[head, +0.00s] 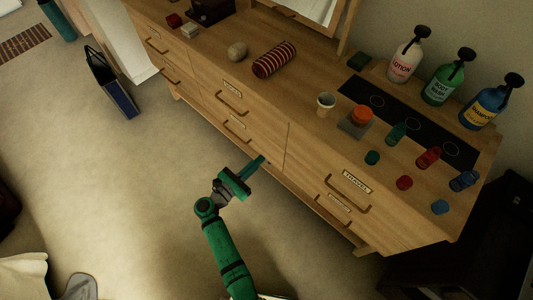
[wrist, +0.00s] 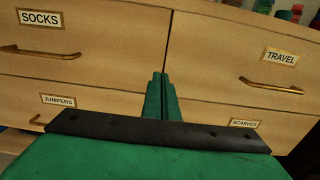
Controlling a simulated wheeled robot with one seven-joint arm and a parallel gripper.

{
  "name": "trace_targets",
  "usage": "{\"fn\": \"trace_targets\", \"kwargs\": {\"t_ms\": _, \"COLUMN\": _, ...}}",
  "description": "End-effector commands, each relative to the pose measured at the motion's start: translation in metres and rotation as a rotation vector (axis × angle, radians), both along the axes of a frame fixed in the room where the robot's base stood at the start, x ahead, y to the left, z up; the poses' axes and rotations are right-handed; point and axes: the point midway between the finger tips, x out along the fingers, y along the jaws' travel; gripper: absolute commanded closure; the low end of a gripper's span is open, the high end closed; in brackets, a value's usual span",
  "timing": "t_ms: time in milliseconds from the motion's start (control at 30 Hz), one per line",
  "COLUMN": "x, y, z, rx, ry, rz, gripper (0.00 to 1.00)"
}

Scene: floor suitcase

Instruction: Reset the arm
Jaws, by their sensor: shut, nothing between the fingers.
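My green arm reaches up from the bottom of the head view. My gripper (head: 262,159) is shut and empty, its fingers together and pointing at the front of the wooden dresser (head: 262,115). In the wrist view the closed fingers (wrist: 161,80) stand in front of the seam between the drawer columns. The socks drawer (wrist: 90,32) and jumpers drawer (wrist: 85,97) are on the left, the travel drawer (wrist: 235,60) and scarves drawer (wrist: 215,112) on the right. These drawers look shut. I cannot tell whether the fingertips touch the dresser.
Lotion (head: 405,60), body wash (head: 444,84) and shampoo (head: 484,107) bottles stand on the dresser top, with small bottles and loose caps nearby. A striped roll (head: 274,60) lies further left. The carpet (head: 110,190) left of my arm is mostly clear.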

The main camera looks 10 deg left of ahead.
Motion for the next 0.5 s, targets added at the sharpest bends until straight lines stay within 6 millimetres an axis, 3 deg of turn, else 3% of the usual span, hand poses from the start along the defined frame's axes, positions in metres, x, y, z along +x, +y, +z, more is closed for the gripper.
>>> {"fn": "trace_targets", "kwargs": {"t_ms": 200, "x": -0.013, "y": 0.009, "z": 0.000, "rx": 0.000, "ry": 0.000, "rz": 0.000, "gripper": 1.00}}
{"fn": "trace_targets", "kwargs": {"t_ms": 500, "x": -0.016, "y": 0.007, "z": -0.002, "rx": 0.009, "ry": 0.004, "rz": -0.001, "gripper": 1.00}}
